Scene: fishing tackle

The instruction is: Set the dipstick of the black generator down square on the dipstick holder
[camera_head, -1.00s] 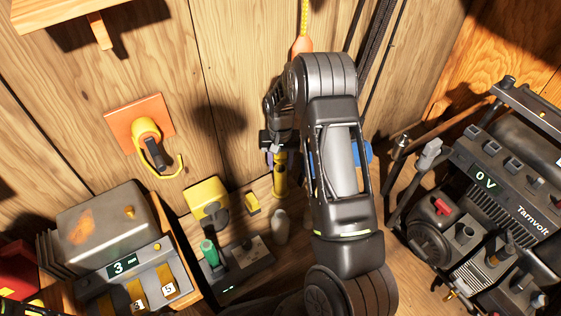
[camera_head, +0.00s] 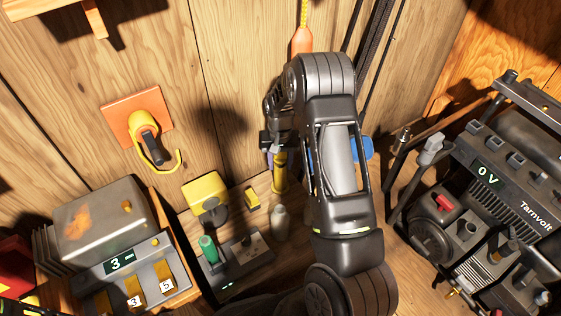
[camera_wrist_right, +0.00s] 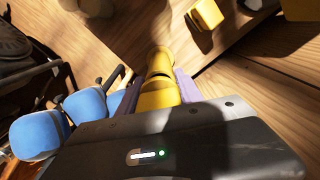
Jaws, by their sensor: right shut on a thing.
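My right gripper (camera_head: 277,146) is shut on a yellow cylindrical piece (camera_head: 280,174) with dark bands, held upright close to the plank wall. In the right wrist view, the yellow piece (camera_wrist_right: 160,92) sits between purple finger pads. I cannot tell for sure that it is the dipstick; its lower end shows near the bench top, and whether it touches is unclear. The black generator (camera_head: 488,225), marked Tarnvolt and reading 0 V, stands at the right. No dipstick holder can be made out with certainty. My left gripper is not in view.
A grey block (camera_head: 232,264) with a green-topped piece (camera_head: 208,248), a yellow box-like object (camera_head: 205,194) and a pale bottle (camera_head: 280,222) stand left of my right arm. A metal box with a display (camera_head: 120,261) is farther left. Blue objects (camera_head: 362,149) sit behind my arm.

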